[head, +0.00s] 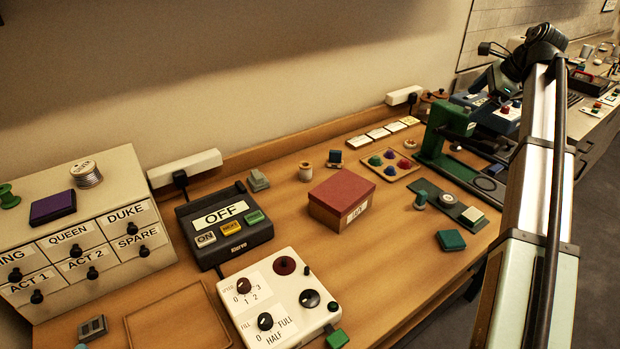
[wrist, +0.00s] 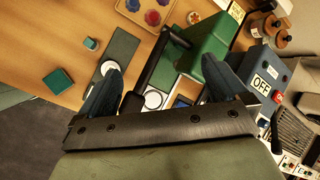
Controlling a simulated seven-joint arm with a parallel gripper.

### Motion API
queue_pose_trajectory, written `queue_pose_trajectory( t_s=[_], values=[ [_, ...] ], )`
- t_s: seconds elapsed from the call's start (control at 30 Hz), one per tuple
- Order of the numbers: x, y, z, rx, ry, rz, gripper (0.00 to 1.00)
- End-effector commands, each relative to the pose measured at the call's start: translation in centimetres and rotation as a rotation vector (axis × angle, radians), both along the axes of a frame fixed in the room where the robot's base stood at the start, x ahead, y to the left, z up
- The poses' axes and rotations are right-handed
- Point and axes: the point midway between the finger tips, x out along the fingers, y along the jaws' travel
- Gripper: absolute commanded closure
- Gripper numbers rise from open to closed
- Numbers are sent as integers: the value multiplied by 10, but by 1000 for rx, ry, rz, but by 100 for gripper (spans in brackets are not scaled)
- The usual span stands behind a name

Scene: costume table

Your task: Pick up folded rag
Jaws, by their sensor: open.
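A small teal square pad (head: 451,240) lies on the wooden table near its front right edge. It looks like the folded rag, though its cloth texture is too small to make out. It also shows in the wrist view (wrist: 58,80), left of my gripper (wrist: 160,66). My gripper is open and empty, with its two blue-grey fingers spread wide. It is over the green press (wrist: 205,50), apart from the teal pad. In the head view my gripper is small and dark at the upper right, and its fingertips are unclear.
A dark mat (head: 445,203) with small pieces lies just behind the teal pad. A red box (head: 341,198) stands to its left. A control box with an OFF label (wrist: 270,80) is right of my gripper. The table around the teal pad is bare.

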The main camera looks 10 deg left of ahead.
Motion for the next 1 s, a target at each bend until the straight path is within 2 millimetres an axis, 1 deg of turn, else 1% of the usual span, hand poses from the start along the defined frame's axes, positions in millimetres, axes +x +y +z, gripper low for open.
queue_pose_trajectory(
  t_s=[0.03, 0.07, 0.1, 0.17, 0.2, 0.27, 0.3, 0.37, 0.5, 0.67, 0.7, 0.77, 0.8, 0.97, 1.0],
  values=[
    [7, 23, -5, -12, 15, 27, 0],
    [9, 35, -8, -20, 24, 42, 0],
    [12, 51, -12, -29, 34, 61, 0],
    [17, 75, -18, -46, 50, 90, 0],
    [19, 92, -22, -57, 60, 108, 0],
    [22, 116, -28, -74, 74, 136, 0],
    [24, 133, -32, -86, 85, 155, 0],
    [25, 158, -37, -104, 99, 184, 0],
    [26, 216, -51, -149, 129, 247, 0],
    [21, 283, -66, -203, 159, 321, 0],
    [19, 299, -69, -217, 166, 339, 0],
    [15, 325, -75, -238, 176, 367, 0],
    [11, 341, -79, -254, 183, 385, 0],
    [-5, 408, -93, -313, 203, 457, 0],
    [-10, 424, -96, -329, 207, 475, 0]
  ],
)
